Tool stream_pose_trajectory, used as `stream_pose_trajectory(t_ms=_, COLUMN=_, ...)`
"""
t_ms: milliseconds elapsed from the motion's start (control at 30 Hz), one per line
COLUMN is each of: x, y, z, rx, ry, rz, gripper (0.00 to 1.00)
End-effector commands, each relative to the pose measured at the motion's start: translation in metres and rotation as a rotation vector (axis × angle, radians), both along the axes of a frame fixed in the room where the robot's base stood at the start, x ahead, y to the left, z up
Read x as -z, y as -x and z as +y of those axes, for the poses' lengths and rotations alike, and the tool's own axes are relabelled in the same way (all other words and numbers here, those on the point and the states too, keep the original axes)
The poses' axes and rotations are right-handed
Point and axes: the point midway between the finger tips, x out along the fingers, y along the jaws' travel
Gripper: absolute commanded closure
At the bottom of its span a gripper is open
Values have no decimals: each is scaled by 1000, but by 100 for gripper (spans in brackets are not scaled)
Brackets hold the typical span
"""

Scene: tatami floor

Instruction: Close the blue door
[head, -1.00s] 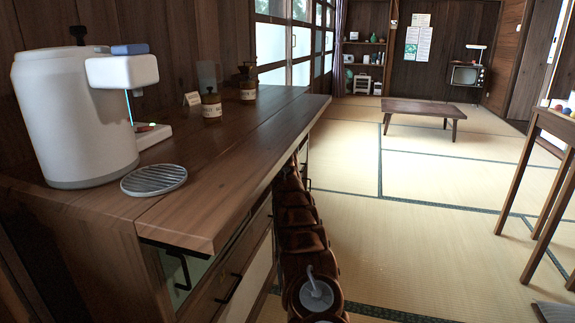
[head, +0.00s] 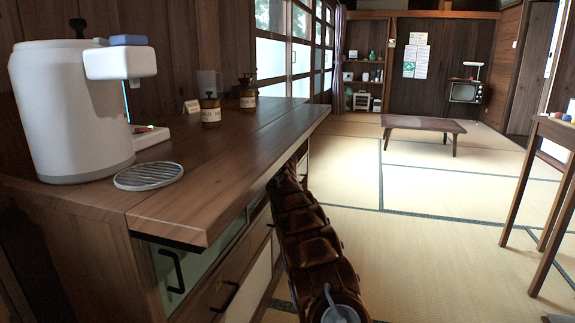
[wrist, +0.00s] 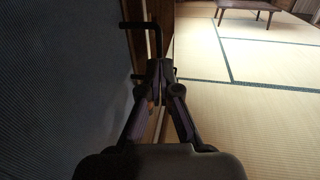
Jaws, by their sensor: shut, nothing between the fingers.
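A dark blue panel (wrist: 60,90), which looks like the blue door, fills the left side of the wrist view at close range. A black bar handle (wrist: 155,38) stands out near its upper right edge, just beyond my fingertips. My gripper (wrist: 160,68) is shut and empty, right of the panel and close to the handle. I cannot tell whether it touches either. In the head view my arm runs along the cabinet front, and my gripper is hidden. I cannot make out the blue door or how far it stands open there.
The wooden counter (head: 215,215) carries a white dispenser (head: 70,115), a round grille (head: 148,176) and two brown jars. Its front has black handles (head: 172,272). A low table (head: 422,125) stands far off; a tall stand (head: 522,185) is at the right. Open tatami lies between.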

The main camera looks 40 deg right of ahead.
Motion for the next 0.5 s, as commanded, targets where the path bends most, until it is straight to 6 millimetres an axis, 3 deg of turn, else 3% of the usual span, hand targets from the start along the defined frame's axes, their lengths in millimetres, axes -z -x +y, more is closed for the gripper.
stream_pose_trajectory(t_ms=500, x=0, y=23, z=25, rx=-2, ry=3, rz=2, gripper=100)
